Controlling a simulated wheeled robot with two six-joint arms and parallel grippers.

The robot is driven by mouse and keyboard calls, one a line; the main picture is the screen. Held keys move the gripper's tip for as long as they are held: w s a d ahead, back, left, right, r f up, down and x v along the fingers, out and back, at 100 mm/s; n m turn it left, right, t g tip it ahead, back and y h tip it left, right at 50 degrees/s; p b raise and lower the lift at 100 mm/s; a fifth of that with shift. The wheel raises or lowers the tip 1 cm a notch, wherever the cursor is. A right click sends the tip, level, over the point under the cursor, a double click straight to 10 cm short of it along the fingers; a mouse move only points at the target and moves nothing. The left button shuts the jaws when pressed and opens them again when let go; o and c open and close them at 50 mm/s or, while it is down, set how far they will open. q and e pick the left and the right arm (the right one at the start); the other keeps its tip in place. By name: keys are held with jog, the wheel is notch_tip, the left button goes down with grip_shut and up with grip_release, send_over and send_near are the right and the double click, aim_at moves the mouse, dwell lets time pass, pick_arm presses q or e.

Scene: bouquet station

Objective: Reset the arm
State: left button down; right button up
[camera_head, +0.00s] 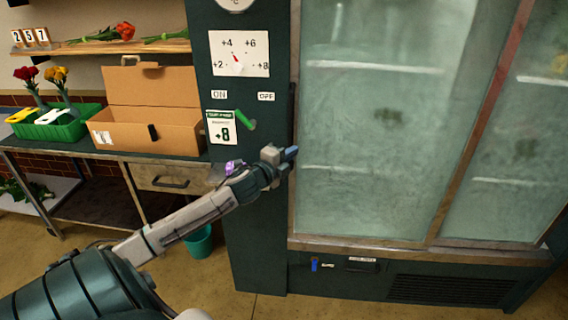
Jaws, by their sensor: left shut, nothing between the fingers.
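My left arm reaches in from the lower left, and my left gripper (291,152) is shut and empty. It is in front of the dark green cabinet (255,220), at the left edge of the glass doors. I cannot tell whether its tip touches the frame. My right gripper does not show.
The fridge has frosted glass doors (375,120). A cardboard box (170,132) and a green crate (60,127) stand on the bench at left. A teal bucket (199,243) is below.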

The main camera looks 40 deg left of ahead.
pick_arm(q)
jog(key=s, duration=0.2)
jog(key=s+b, duration=0.1)
jog(key=shift+s+d, duration=0.2)
jog(key=shift+d, duration=0.1)
jog(key=shift+r, duration=0.1)
